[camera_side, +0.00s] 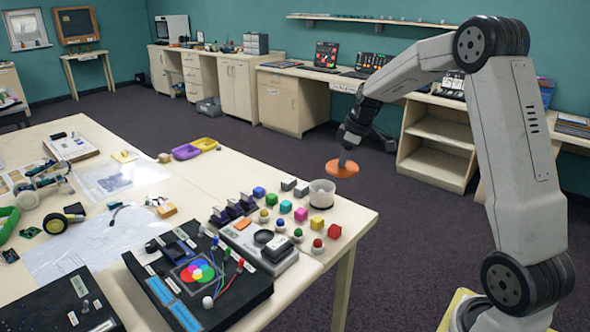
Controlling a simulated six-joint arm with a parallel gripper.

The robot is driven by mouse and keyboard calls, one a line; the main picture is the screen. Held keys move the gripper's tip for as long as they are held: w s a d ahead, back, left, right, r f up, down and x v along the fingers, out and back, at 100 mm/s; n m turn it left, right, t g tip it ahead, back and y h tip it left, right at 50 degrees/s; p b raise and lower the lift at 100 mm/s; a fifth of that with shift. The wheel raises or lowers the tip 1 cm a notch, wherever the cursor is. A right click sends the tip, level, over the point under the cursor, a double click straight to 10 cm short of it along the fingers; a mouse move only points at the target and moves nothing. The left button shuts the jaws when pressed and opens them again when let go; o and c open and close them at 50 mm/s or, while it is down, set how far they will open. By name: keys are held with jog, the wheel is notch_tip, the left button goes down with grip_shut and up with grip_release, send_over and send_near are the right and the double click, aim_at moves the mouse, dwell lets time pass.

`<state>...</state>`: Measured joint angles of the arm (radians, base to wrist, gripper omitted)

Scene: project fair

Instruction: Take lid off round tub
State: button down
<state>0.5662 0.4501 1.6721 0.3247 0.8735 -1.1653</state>
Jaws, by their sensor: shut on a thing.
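The round tub (322,195) is a pale, translucent cup standing upright near the table's far right corner. Its top is open. The orange round lid (342,169) is held in the air, apart from the tub, above it and to its right in the picture. My gripper (346,158) is shut on the lid from above. The fingertips are small and dark here, and the exact grip point on the lid is hard to make out.
Several coloured cubes (301,214) and small balls on bases stand close in front of the tub. A grey device (262,246) and a black board with colour discs (197,275) lie nearer. The table's right edge is close to the tub.

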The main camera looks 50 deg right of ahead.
aim_at(348, 173)
jog(key=shift+s+a+r, duration=0.3)
jog(key=shift+s+r, duration=0.05)
jog(key=shift+s, duration=0.35)
jog(key=shift+s+a+r, duration=0.3)
jog(key=shift+s+r, duration=0.05)
jog(key=shift+s, duration=0.35)
jog(key=shift+s+a+r, duration=0.3)
jog(key=shift+s+r, duration=0.05)
jog(key=shift+s, duration=0.35)
jog(key=shift+s, duration=0.1)
jog(key=s+f, duration=0.5)
jog(key=s, duration=0.4)
jog(key=shift+s+a+f, duration=0.25)
jog(key=shift+a+f, duration=0.1)
jog(key=shift+a, duration=0.1)
jog(key=w+d+f, duration=0.1)
jog(key=w+f, duration=0.1)
jog(key=w, duration=0.1)
jog(key=w+d+f, duration=0.2)
jog(key=w+f, duration=0.1)
jog(key=w, duration=0.1)
jog(key=w+d+f, duration=0.2)
jog(key=w+f, duration=0.1)
jog(key=w, duration=0.1)
jog(key=shift+w+d+f, duration=0.15)
jog(key=shift+d+f, duration=0.05)
jog(key=shift+d, duration=0.05)
jog(key=shift+w+d+f, duration=0.2)
jog(key=shift+w+f, duration=0.2)
jog(key=shift+f, duration=0.1)
